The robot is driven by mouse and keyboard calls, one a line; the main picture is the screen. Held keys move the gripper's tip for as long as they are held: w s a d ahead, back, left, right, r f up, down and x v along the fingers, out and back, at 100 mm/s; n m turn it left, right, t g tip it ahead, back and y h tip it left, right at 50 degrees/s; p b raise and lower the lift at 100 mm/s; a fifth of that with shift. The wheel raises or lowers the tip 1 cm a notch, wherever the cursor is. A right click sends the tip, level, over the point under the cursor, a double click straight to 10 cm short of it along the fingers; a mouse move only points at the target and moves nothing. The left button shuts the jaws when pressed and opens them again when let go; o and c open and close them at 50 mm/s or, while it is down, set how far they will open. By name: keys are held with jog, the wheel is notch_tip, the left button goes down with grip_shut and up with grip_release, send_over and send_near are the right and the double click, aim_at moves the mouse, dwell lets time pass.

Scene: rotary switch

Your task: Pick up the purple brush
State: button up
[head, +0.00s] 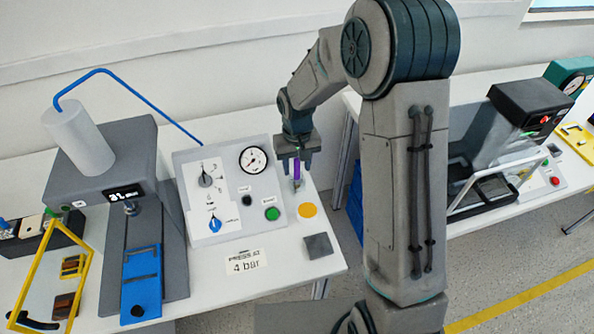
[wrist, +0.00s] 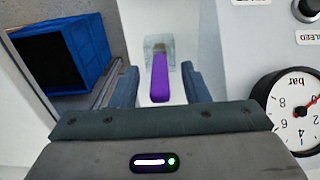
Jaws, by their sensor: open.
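The purple brush (head: 297,168) stands upright at the right end of the white table, right of the control panel. In the wrist view its purple handle (wrist: 160,80) points toward my gripper. Its lower end sits in or behind a small clear container (wrist: 158,46). My gripper (head: 296,166) is open and pointing down over the brush. In the wrist view the fingers (wrist: 160,88) are on either side of the handle, with a gap on both sides. The bristles are not clearly visible.
The control panel (head: 235,220) with a pressure gauge (head: 254,159) stands close left of the brush. An orange disc (head: 307,210) and a dark grey square (head: 318,246) lie in front. A blue crate (wrist: 68,52) is beyond the table edge.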

jog(key=shift+f, duration=0.55)
grip_shut()
jog(key=shift+r, duration=0.15)
